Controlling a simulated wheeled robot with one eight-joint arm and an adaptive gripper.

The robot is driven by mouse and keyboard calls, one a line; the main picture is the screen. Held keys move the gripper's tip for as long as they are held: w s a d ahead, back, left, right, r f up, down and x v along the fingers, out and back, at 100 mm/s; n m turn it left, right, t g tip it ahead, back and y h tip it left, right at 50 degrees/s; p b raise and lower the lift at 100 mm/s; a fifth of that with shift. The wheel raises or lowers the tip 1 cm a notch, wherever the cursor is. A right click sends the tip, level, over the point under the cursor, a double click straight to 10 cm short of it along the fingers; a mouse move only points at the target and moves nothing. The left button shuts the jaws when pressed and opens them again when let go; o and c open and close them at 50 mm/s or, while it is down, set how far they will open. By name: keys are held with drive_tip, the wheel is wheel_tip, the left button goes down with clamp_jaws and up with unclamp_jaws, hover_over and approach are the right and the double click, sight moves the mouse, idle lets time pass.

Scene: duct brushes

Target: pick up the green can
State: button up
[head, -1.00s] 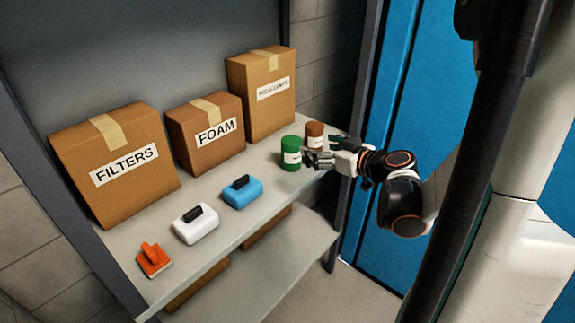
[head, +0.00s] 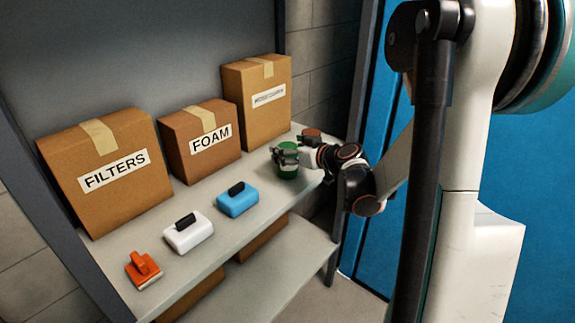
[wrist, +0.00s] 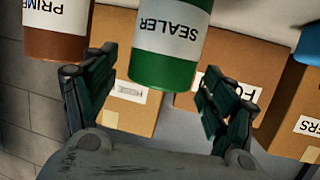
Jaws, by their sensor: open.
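The green can (head: 288,173) stands on the shelf towards its right end, partly hidden by my gripper in the head view. In the wrist view the green can (wrist: 174,62) carries a white "SEALER" label and appears upside down, between and just beyond my fingers. My gripper (head: 284,156) is at the can's upper part in the head view. In the wrist view my gripper (wrist: 160,95) has its two fingers spread, one to each side of the can, with visible gaps. Whether a finger touches the can cannot be told.
A brown can (wrist: 57,32) labelled "PRIM..." stands close beside the green can; it also shows behind my gripper (head: 311,133). Boxes marked FILTERS (head: 110,195) and FOAM (head: 200,160) and a third box (head: 262,115) line the back. Blue (head: 237,203), white (head: 187,238) and orange (head: 143,272) brushes lie in front.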

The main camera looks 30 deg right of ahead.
drive_tip(key=shift+w+f, duration=0.25)
drive_tip(key=shift+w, duration=0.35)
drive_tip(key=shift+r, duration=0.1)
drive_tip(key=shift+c, duration=0.4)
drive_tip(key=c, duration=1.3)
drive_tip(key=shift+r, duration=0.1)
